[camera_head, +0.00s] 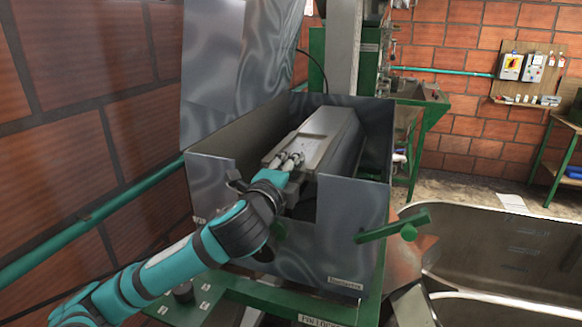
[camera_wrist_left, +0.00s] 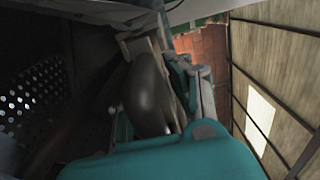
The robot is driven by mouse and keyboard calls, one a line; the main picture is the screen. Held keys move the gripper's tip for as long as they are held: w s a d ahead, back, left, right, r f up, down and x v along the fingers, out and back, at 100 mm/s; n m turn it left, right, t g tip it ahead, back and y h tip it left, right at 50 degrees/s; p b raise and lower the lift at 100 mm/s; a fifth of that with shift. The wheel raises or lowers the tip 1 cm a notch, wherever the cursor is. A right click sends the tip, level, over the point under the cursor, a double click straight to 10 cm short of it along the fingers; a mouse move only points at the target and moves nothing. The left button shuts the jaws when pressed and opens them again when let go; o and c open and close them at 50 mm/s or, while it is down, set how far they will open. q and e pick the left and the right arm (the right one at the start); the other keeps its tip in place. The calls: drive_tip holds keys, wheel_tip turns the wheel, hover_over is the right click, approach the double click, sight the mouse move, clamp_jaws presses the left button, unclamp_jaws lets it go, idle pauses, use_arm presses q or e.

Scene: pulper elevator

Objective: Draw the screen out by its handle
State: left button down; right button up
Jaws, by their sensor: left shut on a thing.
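A grey long body with a rounded side, which I take to be the screen (camera_head: 342,143), lies inside an open sheet-metal housing (camera_head: 350,225). My left gripper (camera_head: 287,160) reaches over the housing's near wall and is shut at the near end of this body. The handle itself is hidden by the fingers in the head view. In the left wrist view a smooth grey rounded piece, likely the handle (camera_wrist_left: 148,90), lies at the left gripper (camera_wrist_left: 172,85). A dark perforated sheet (camera_wrist_left: 35,95) shows at the left there. My right gripper is not in view.
A green lever (camera_head: 393,226) sticks out at the housing's front right. A tall metal sheet (camera_head: 235,65) rises behind the housing. A brick wall with a green pipe (camera_head: 85,222) is close on the left. A large metal tank (camera_head: 500,250) stands at right.

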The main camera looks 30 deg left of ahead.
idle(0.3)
use_arm(q)
drive_tip(key=shift+v, duration=3.05)
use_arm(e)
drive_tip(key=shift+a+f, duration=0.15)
use_arm(q)
drive_tip(key=shift+f, duration=0.15)
